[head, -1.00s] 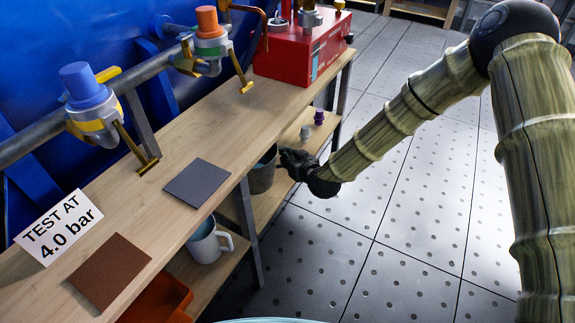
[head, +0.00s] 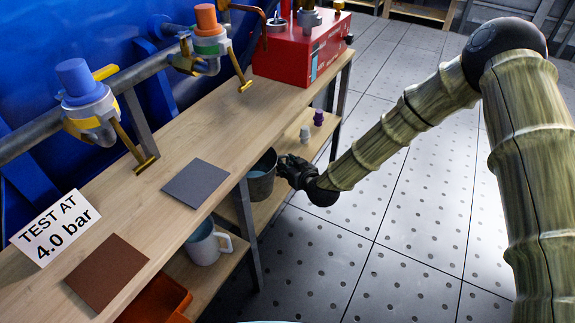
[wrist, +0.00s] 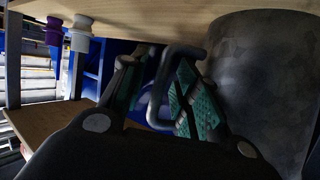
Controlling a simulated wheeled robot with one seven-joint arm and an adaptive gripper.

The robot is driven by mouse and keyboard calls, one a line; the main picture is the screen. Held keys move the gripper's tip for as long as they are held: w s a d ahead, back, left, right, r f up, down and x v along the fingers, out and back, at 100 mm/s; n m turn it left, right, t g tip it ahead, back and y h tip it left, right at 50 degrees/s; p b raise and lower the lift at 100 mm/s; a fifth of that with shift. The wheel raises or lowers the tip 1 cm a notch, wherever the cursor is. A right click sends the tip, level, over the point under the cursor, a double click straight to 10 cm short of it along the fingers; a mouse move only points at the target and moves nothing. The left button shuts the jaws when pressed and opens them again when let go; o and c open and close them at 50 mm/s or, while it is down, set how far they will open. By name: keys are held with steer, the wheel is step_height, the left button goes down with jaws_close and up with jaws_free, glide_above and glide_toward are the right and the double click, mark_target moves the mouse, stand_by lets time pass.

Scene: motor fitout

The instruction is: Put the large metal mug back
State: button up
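The large metal mug (head: 262,180) is a grey, mottled metal cup on the lower shelf under the workbench. Its wall fills the right side of the wrist view (wrist: 262,85), which shows the scene upside down, so the base is at the top, by the shelf board. My gripper (head: 284,165) is beside the mug on its aisle side. In the wrist view my gripper (wrist: 158,88) has its two green-padded fingers apart, with the mug's handle (wrist: 156,92) between them. I see a gap beside the handle; any slight finger contact is hard to make out.
A white mug (head: 203,246) and an orange bin (head: 155,300) are on the lower shelf. A purple piece (head: 318,117) and a pale piece (head: 305,133) stand farther along it. Grey (head: 196,184) and brown (head: 107,271) mats lie on the bench top (head: 150,208). The aisle floor is clear.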

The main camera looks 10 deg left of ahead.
steer(key=shift+r, duration=0.1)
steer(key=shift+r, duration=0.1)
steer(key=p+v, duration=0.2)
steer(key=v, duration=1)
steer(key=shift+p, duration=0.4)
steer(key=s+d+f+m+g+h, duration=0.2)
steer(key=s+d+f+g+h, duration=0.15)
steer(key=s+d+f, duration=0.8)
steer(key=s+d+f+m+g+h, duration=0.3)
steer(key=s+d+f, duration=0.5)
steer(key=s, duration=0.6)
steer(key=s+d+f+m+g+h, duration=0.1)
steer(key=s+d+g, duration=0.3)
steer(key=s+d, duration=0.5)
steer(key=s+f+m, duration=0.1)
steer(key=s, duration=0.2)
steer(key=shift+s+h, duration=0.35)
steer(key=shift+s, duration=0.05)
steer(key=shift+a, duration=0.1)
